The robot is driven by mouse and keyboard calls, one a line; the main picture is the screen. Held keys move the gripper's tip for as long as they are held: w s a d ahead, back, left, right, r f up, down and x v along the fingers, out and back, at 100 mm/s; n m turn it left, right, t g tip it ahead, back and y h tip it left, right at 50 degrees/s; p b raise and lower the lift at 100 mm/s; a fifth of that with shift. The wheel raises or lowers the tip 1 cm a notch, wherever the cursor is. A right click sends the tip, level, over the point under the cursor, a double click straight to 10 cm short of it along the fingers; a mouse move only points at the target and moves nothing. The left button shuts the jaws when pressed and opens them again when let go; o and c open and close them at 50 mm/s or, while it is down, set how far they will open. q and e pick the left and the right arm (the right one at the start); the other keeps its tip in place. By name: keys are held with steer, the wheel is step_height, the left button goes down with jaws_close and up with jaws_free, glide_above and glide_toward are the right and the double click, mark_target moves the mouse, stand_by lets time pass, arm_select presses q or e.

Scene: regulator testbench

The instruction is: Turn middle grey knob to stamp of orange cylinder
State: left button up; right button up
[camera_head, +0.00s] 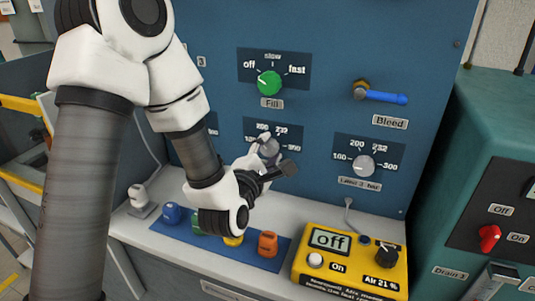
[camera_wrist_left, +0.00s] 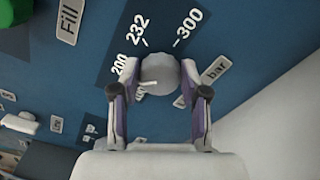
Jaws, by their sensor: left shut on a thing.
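The middle grey knob (camera_head: 268,148) is on the blue panel, below the green Fill knob, and is partly hidden by my gripper. In the left wrist view the knob (camera_wrist_left: 160,72) is round and grey, with a white mark towards its lower left. Labels 200, 232 and 300 show around it. My left gripper (camera_head: 272,158) is shut on this knob; in the wrist view its fingers (camera_wrist_left: 159,80) are on either side of it. The orange cylinder (camera_head: 268,244) stands on the blue mat (camera_head: 222,254) on the ledge below. Its stamp is too small to read.
A green Fill knob (camera_head: 269,83), a blue Bleed lever (camera_head: 385,97) and another grey knob (camera_head: 364,165) are on the panel. Blue (camera_head: 172,212), green and yellow cylinders share the mat. A yellow meter (camera_head: 350,262) sits to the right on the ledge.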

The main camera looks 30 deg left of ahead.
arm_select(q)
steer(key=shift+m, duration=0.9)
steer(key=o, duration=1.1)
steer(key=shift+o, duration=0.2)
